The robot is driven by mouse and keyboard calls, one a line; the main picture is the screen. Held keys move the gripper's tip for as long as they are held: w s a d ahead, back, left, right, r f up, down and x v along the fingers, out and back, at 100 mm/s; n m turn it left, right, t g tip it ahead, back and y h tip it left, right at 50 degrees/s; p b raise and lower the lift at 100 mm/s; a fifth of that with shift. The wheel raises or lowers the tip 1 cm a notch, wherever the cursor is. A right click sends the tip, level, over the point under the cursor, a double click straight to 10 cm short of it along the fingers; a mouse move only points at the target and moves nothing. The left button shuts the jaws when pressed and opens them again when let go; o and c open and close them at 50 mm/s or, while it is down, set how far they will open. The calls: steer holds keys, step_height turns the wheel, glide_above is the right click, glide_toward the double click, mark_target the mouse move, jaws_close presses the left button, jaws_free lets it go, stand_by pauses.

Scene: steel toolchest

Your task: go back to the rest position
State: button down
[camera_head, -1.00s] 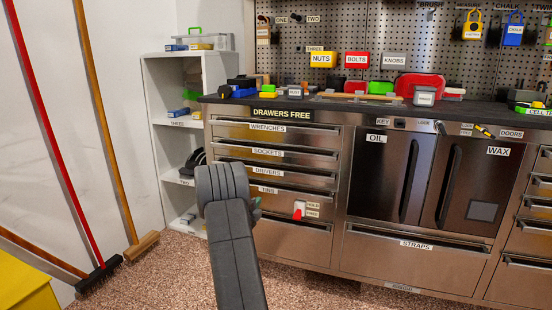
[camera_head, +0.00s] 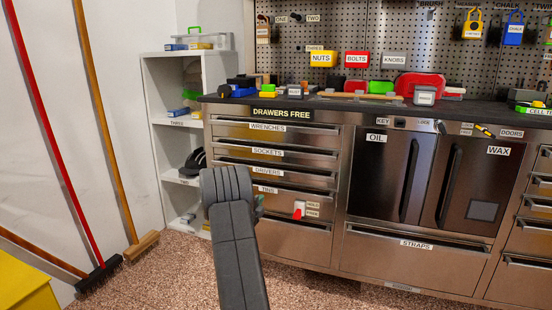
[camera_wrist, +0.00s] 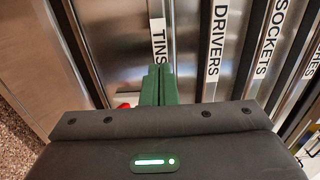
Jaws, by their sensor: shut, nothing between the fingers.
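My gripper (camera_wrist: 158,85) shows in the wrist view as two green fingers pressed together, with nothing between them. It points at the steel drawer fronts beside the TINS label (camera_wrist: 158,42). In the head view my arm reaches up from the bottom in front of the left drawer stack, and hides most of the gripper; only a bit of green shows at its right side. The drawers labelled WRENCHES (camera_head: 300,133), SOCKETS (camera_head: 300,156), DRIVERS and TINS all look shut.
A white shelf unit (camera_head: 152,90) stands left of the toolchest. Brooms (camera_head: 106,150) lean on the left wall, with a yellow box (camera_head: 28,290) at the lower left. A red-and-white switch (camera_head: 299,209) sits by the TINS drawer. The worktop (camera_head: 400,108) holds bins and tools. Floor in front is bare.

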steer(key=v, duration=0.6)
steer(key=shift+s, duration=0.1)
